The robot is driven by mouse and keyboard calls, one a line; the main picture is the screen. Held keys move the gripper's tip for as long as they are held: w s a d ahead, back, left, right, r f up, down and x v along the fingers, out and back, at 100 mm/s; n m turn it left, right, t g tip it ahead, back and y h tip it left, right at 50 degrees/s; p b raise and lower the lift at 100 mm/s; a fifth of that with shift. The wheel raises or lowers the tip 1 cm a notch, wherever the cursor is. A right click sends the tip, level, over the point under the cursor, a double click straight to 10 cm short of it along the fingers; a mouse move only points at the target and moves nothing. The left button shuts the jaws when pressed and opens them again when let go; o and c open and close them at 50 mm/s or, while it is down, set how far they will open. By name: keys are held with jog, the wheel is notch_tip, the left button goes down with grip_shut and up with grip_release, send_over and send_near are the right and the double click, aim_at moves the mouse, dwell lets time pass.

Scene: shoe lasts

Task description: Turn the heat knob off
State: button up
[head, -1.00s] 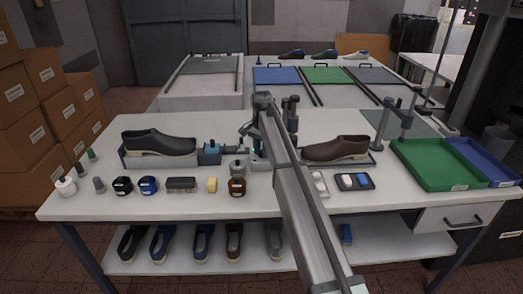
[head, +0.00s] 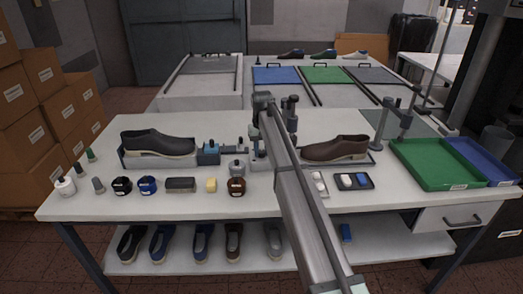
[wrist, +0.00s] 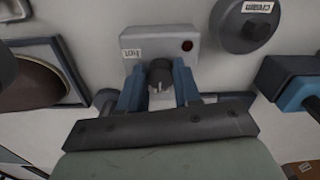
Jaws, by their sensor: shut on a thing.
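The heat knob (wrist: 160,74) is a small dark round knob with a light pointer mark. It sits on the near side of a pale grey box (wrist: 182,45) with a small label and a dark red lamp (wrist: 187,45). My gripper (wrist: 159,80) has its blue fingers on either side of the knob and is shut on it. In the head view my gripper (head: 256,148) is at the middle of the bench, where my arm hides much of the box and the knob.
A dark shoe on a stand (head: 158,146) is left of the gripper, and a brown shoe (head: 335,148) is right. A grey round container (wrist: 243,25) stands close to the box. Jars, a brush and a sponge line the bench front. Green (head: 438,187) and blue trays lie right.

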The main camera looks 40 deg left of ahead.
aim_at(262, 152)
jog(key=shift+n, duration=0.6)
jog(key=o, duration=1.1)
jog(key=shift+c, duration=0.2)
notch_tip(262, 152, up, 14)
jog(key=shift+f, duration=0.1)
dwell(0.5)
